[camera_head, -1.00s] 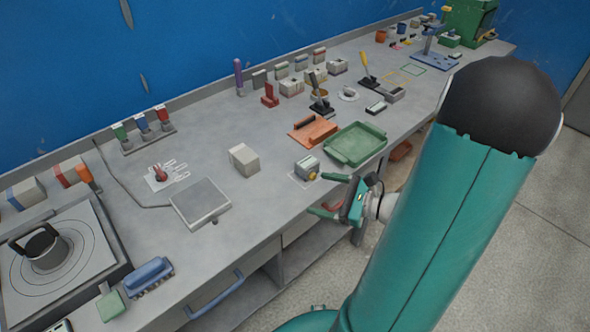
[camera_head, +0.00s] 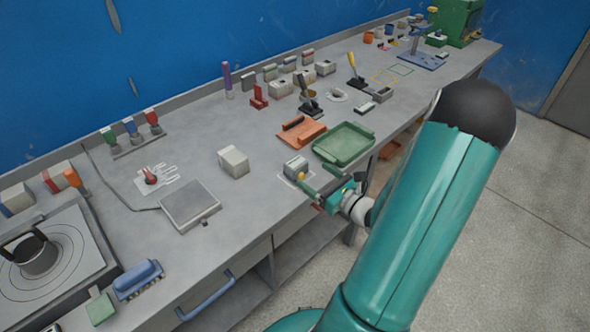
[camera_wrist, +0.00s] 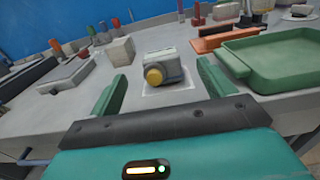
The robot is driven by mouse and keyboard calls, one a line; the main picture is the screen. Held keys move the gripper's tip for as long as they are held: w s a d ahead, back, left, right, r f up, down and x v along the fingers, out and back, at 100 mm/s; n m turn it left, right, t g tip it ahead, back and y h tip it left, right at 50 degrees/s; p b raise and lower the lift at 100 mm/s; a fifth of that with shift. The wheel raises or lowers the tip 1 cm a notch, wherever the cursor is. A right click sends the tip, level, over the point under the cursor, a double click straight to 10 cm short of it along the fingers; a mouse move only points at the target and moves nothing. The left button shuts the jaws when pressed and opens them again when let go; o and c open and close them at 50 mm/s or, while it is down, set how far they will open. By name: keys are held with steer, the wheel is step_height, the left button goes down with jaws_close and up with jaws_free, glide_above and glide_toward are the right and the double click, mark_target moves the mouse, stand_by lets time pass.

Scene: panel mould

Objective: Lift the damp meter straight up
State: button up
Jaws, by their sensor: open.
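The damp meter appears to be the small grey box with a yellow knob (camera_head: 296,166), on a pale square mat near the bench's front edge. In the wrist view the meter (camera_wrist: 165,64) is upright, its yellow knob facing me. My gripper (camera_head: 315,191) is at the bench's front edge, just in front of the meter. In the wrist view my gripper (camera_wrist: 161,82) is open and empty, with one green finger to each side of the meter's line. The fingers look apart from it; their exact depth is hard to tell.
A pale block (camera_head: 233,161) and a grey flat plate (camera_head: 189,204) lie to the left. Bare bench top lies between block and meter.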

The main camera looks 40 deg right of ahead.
mark_target(302, 166)
steer(key=w, duration=0.6)
steer(key=shift+w, duration=0.3)
steer(key=c, duration=1.3)
